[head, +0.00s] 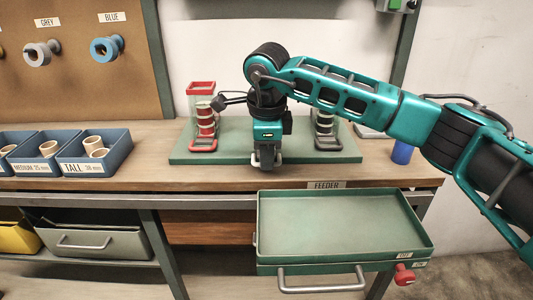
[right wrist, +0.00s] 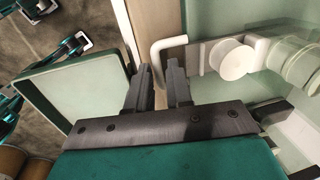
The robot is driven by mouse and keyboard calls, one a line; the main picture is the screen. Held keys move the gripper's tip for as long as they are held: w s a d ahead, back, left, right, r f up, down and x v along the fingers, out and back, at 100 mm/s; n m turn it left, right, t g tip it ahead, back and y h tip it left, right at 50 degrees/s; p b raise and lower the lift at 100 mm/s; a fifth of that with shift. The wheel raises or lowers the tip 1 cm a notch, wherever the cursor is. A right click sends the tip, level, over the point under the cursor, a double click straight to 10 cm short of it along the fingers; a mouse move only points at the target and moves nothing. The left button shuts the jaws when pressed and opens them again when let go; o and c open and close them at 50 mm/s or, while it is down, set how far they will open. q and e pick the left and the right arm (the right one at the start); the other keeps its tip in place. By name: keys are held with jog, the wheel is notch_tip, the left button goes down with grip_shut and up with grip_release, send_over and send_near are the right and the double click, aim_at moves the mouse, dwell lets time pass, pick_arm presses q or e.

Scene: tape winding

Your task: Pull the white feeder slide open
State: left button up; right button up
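The middle feeder stands on the green base (head: 180,157), mostly hidden behind my right gripper in the head view. In the right wrist view its slide has a bent white handle (right wrist: 168,43), with a white disc (right wrist: 231,58) beside it. My right gripper (head: 265,166) points down at the front of the base. In the right wrist view the gripper (right wrist: 158,72) is open, its two dark fingers apart. One arm of the white handle runs down between the fingertips; I cannot tell whether they touch it. My left gripper is not in view.
A feeder with a red handle (head: 203,145) stands left and one with a dark handle (head: 328,144) right. Below the table edge a green tray (head: 345,222) marked FEEDER sticks out, with a red knob (head: 404,275). A blue cup (head: 402,152) stands right; blue bins (head: 105,142) stand left.

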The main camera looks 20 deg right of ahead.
jog(key=shift+o, duration=1.3)
notch_tip(320, 180, up, 13)
jog(key=s+p, duration=0.2)
jog(key=shift+a+f+p, duration=0.15)
jog(key=shift+a+p, duration=0.1)
jog(key=shift+p, duration=0.05)
jog(key=shift+s, duration=0.1)
